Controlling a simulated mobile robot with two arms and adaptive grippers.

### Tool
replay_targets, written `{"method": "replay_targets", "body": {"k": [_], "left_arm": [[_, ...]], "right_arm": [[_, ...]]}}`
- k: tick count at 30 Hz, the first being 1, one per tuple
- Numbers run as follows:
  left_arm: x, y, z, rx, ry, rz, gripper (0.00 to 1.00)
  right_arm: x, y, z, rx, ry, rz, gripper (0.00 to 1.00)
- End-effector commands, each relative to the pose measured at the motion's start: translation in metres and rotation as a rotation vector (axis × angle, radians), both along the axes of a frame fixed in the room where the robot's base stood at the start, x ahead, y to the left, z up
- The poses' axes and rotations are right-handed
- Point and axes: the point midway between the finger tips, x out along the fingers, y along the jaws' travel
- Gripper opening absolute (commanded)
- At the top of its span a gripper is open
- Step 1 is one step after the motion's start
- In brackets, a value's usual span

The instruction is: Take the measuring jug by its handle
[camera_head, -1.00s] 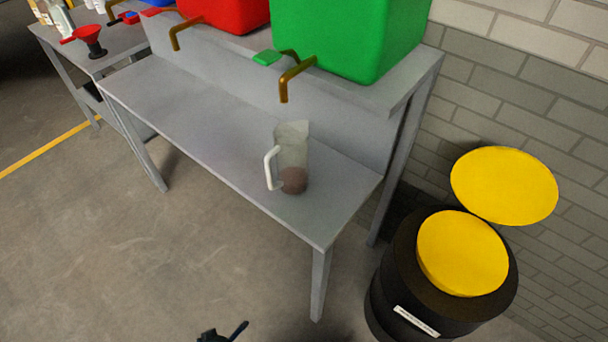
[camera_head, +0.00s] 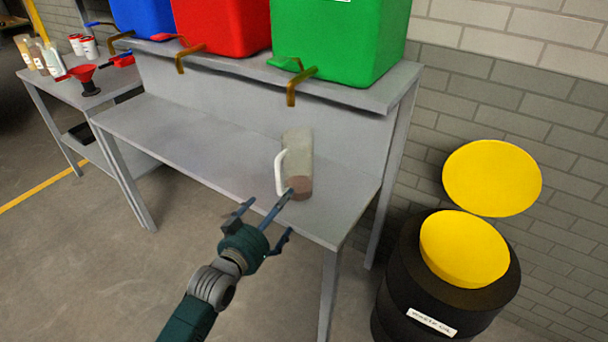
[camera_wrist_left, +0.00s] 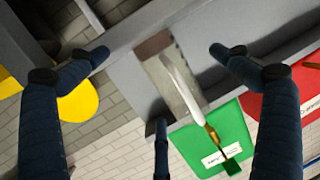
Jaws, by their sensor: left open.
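The measuring jug (camera_head: 299,150) is a clear, greyish vessel with brown contents at its bottom and a white handle (camera_head: 279,174). It stands upright on the lower shelf of the grey bench, handle toward the left. My left gripper (camera_head: 268,215) is open, its three fingers spread, just in front and left of the jug. One fingertip overlaps the handle's lower end in the head view; I cannot tell if they touch. In the left wrist view the jug (camera_wrist_left: 158,76) and its handle (camera_wrist_left: 182,84) lie between the spread fingers (camera_wrist_left: 157,52). My right gripper is not in view.
A green container (camera_head: 340,40) with a brass tap (camera_head: 291,92) stands on the upper shelf above the jug, beside red (camera_head: 222,25) and blue (camera_head: 143,16) ones. A black drum (camera_head: 440,285) with yellow lids stands at right. The shelf (camera_head: 190,140) left of the jug is clear.

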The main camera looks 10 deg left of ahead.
Motion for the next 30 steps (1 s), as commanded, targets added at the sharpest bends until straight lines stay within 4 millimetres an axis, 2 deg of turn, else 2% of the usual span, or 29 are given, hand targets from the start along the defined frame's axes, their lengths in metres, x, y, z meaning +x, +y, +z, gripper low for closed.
{"method": "replay_targets", "body": {"k": [3,6,9,15,23,30], "left_arm": [[0.005,-0.004,0.040,-0.016,-0.088,-0.013,1.00],[0.007,-0.006,0.065,-0.025,-0.136,-0.021,1.00],[0.015,-0.009,0.075,-0.030,-0.154,-0.024,1.00],[0.047,-0.016,0.076,-0.031,-0.154,-0.024,1.00],[0.068,-0.022,0.074,-0.030,-0.152,-0.025,1.00],[0.101,-0.031,0.072,-0.029,-0.152,-0.025,1.00]], "right_arm": [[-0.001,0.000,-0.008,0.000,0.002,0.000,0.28],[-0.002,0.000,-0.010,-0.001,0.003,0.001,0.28],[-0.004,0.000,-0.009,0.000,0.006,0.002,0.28],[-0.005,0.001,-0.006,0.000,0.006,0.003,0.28],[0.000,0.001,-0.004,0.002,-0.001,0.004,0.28],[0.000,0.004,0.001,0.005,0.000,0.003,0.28]]}}
